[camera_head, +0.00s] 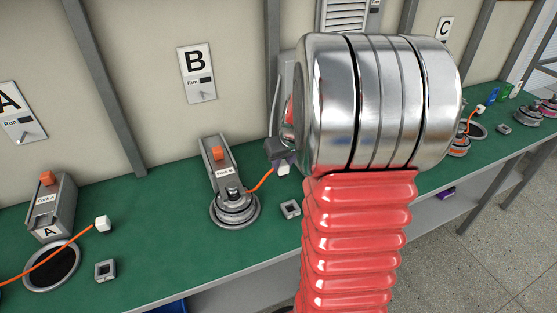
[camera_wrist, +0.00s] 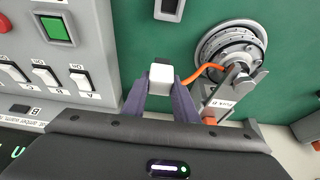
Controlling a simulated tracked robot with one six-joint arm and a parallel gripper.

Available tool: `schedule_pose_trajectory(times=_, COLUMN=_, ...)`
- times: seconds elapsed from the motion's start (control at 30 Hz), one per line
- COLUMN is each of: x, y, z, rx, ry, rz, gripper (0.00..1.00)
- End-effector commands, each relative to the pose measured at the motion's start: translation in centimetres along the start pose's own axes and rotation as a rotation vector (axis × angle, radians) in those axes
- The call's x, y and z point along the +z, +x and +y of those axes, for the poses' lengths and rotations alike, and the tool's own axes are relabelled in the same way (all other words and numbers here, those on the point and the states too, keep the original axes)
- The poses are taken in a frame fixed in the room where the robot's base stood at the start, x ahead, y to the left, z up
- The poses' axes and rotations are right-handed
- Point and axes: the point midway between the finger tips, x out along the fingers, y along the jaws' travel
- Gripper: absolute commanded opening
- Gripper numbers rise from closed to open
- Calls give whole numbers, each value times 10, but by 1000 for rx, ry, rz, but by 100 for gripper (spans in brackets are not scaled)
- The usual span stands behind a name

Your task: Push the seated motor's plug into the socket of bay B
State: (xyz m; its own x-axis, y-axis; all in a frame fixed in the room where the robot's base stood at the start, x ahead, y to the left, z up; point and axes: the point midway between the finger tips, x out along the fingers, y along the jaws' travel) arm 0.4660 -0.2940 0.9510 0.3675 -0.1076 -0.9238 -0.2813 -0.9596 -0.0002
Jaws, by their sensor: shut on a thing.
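My gripper (camera_head: 281,160) is shut on a white plug (camera_head: 284,170), which is held above the green bench (camera_head: 180,255) to the right of the bay B motor. In the wrist view the plug (camera_wrist: 161,74) sits between the purple fingers (camera_wrist: 160,88) and has a dark end. The silver motor (camera_head: 234,207) rests on its round base in front of the Fork B post (camera_head: 216,172). An orange cable (camera_head: 262,179) runs from the motor to the plug. The bay B socket (camera_head: 290,209), a grey square with a dark opening, is below the plug, apart from it; it also shows in the wrist view (camera_wrist: 170,8).
A grey control box (camera_wrist: 60,70) with a green button and several switches is close on the left in the wrist view. Bay A has an empty dark ring (camera_head: 52,266), a loose white plug (camera_head: 103,224) and a socket (camera_head: 105,270). My arm hides part of the bench.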

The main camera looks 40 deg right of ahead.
Motion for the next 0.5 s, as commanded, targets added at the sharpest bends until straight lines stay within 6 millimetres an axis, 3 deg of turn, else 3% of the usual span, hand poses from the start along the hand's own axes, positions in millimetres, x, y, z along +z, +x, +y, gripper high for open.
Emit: schedule_pose_trajectory(times=0.5, x=41, y=-17, z=0, rx=0, ry=0, rz=0, gripper=0)
